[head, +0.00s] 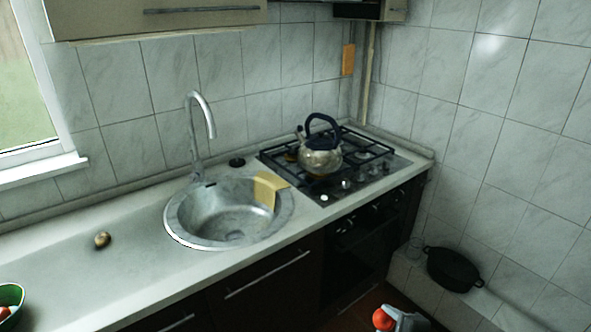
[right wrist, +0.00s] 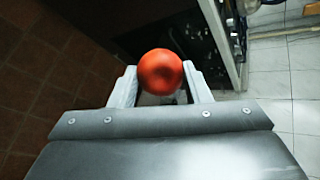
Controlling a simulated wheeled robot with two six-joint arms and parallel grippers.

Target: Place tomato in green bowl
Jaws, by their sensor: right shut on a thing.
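The tomato (right wrist: 161,72) is a round red ball between the two fingers of my right gripper (right wrist: 161,88) in the right wrist view. The gripper is shut on it. In the head view the tomato (head: 382,320) and my right gripper (head: 392,319) show at the bottom edge, in front of the stove and below the counter top. The green bowl (head: 12,293) is cut off at the lower left corner of the head view, on the counter, with something red in it. My right gripper is far to the right of the bowl. My left gripper is not in view.
A round metal sink (head: 190,228) with a tap and a yellow cloth (head: 268,187) lies mid-counter. A kettle (head: 320,158) stands on the gas stove. A small brown round thing (head: 102,239) lies on the counter (head: 60,270). A black pot (head: 453,270) stands on a low ledge at right.

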